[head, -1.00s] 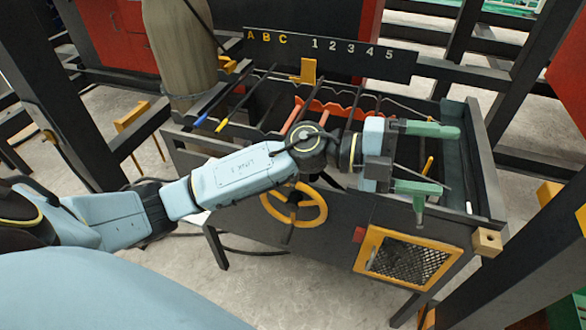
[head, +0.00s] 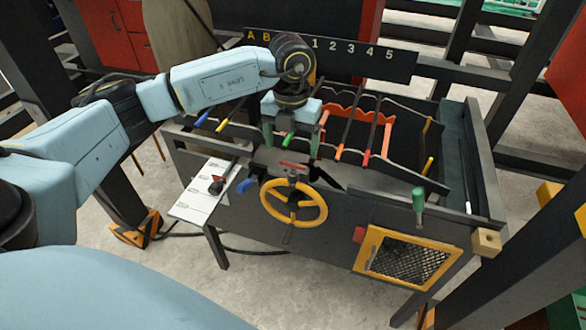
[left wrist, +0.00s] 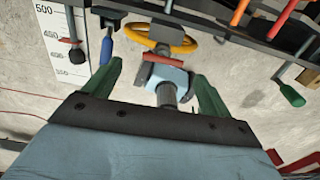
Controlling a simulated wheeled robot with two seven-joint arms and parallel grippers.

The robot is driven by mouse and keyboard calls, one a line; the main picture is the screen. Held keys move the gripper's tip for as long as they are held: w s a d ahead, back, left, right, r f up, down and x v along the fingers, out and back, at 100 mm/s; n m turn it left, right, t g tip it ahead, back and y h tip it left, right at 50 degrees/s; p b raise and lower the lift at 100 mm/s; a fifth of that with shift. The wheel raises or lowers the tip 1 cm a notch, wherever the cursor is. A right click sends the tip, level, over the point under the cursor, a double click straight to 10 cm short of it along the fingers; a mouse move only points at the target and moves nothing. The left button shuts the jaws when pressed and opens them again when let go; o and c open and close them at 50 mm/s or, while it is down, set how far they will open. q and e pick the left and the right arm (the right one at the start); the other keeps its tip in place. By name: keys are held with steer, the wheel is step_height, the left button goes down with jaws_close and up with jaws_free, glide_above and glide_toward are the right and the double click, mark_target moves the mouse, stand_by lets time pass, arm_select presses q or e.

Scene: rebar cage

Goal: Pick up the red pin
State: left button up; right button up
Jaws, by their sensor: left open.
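The red pin (head: 293,165) appears as a short red bar lying crosswise at the top edge of the dark front panel, just above the yellow wheel. In the left wrist view the red bar (left wrist: 163,58) shows between the green fingers, beyond their tips. My left gripper (head: 292,143) points down above and slightly behind the bar. Its green fingers are apart, with nothing held between them. I cannot tell the exact gap between fingertips and bar. The left wrist view shows the same open gripper (left wrist: 157,72). My right gripper is not in view.
The yellow wheel (head: 270,205) is on the front panel. A blue handle (head: 246,185) and a white scale board (head: 203,190) are to the left. An upright green handle (head: 418,200) stands to the right. Several rods with coloured ends lie in the dark frame behind.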

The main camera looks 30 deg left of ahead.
mark_target(293, 169)
arm_select(q)
steer(key=f, duration=0.8)
steer(key=shift+w+d+f+p, duration=0.15)
steer(key=shift+d+f+p, duration=0.05)
steer(key=shift+f+p, duration=0.15)
steer(key=c, duration=1.1)
